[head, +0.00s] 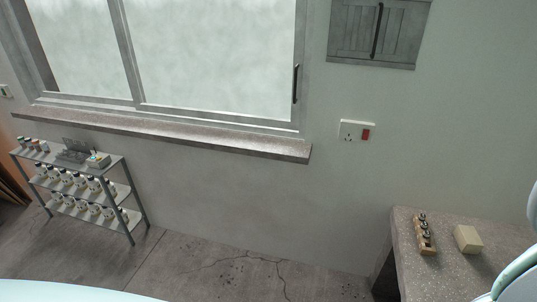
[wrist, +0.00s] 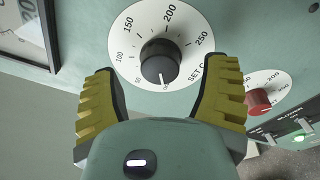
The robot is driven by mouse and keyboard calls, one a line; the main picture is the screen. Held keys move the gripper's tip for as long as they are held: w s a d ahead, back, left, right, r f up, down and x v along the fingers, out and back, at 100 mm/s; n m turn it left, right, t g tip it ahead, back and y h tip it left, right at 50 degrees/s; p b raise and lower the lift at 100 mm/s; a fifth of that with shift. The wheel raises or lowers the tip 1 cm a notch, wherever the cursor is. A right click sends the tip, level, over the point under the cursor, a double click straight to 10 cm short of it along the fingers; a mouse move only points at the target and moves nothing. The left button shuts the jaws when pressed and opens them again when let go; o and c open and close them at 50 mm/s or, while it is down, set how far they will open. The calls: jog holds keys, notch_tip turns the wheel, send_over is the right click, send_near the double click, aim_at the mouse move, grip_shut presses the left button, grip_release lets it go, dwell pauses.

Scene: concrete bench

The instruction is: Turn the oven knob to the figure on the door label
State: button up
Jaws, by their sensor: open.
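In the wrist view, the black oven knob (wrist: 159,66) sits at the centre of a white dial (wrist: 128,62) marked 50 to 250 with "SET C". A small pale mark shows on the knob's lower edge, away from the large figures. My gripper (wrist: 161,74) is open. Its two ribbed yellow fingers stand to the left and right of the knob, with gaps on both sides. At the upper left, a pale label (wrist: 28,14) in a dark frame is cut off by the picture edge, so its figure is not fully readable. The head view does not show the oven.
A smaller red knob (wrist: 259,99) on its own dial is close to the right finger, with switches (wrist: 302,124) below right. In the head view, a stone bench (head: 465,222) holds a wooden peg block (head: 424,240) and a beige block (head: 467,239). A bottle rack (head: 131,222) stands left.

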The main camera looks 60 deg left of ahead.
jog(key=shift+x, duration=1.2)
jog(key=shift+o, duration=0.2)
jog(key=shift+a, duration=0.1)
jog(key=c, duration=1.3)
jog(key=shift+o, duration=0.2)
jog(key=shift+f, duration=0.15)
